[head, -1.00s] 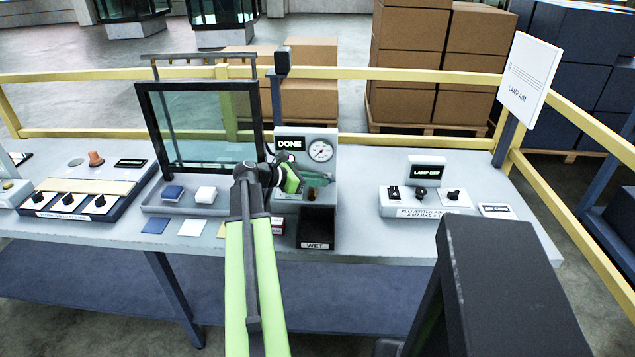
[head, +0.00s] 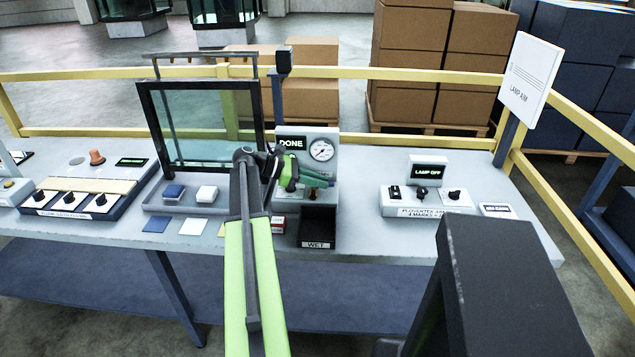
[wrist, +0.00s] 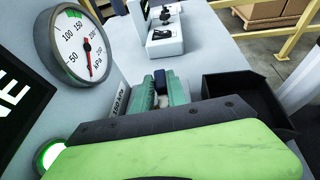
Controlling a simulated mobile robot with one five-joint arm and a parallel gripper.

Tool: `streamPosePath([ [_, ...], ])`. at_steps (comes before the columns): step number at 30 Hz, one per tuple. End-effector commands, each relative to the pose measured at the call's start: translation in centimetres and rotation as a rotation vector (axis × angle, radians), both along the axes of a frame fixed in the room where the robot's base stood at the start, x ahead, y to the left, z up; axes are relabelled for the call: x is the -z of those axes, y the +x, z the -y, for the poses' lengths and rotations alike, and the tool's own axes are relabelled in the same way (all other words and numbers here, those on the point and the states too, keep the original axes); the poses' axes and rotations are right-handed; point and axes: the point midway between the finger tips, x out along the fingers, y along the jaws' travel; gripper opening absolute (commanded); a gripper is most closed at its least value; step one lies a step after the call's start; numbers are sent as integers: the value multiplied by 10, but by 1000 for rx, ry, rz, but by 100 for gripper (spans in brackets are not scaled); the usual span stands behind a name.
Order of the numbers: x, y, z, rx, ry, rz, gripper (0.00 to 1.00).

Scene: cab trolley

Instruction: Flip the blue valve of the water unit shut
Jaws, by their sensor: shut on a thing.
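The water unit (head: 330,135) is a grey upright panel with a round gauge (head: 322,150) and a dark display reading DONE (head: 291,143). My gripper (head: 318,180) is in front of its lower part and hides the valve in the head view. In the wrist view the teal fingers of my gripper (wrist: 161,95) are closed around a small dark blue piece, the blue valve (wrist: 160,77), whose top shows between them. The gauge also shows in the wrist view (wrist: 84,46), its red needle pointing down.
A black bin marked WET (head: 318,243) stands just below my gripper. A dark-framed glass pane (head: 146,112) stands left of the unit, close to my arm. A lamp control box (head: 412,205) sits to the right, with bare tabletop between.

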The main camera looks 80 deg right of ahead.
Motion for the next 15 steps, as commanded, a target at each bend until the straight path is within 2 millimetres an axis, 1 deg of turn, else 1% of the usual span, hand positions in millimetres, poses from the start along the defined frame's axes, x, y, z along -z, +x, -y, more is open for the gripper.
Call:
streamPosePath([
  [1, -1, -2, 3, 30, -1, -4, 0],
  [6, -1, -3, 0, 106, -3, -5, 0],
  [15, -1, -3, -2, 158, -3, -5, 0],
])
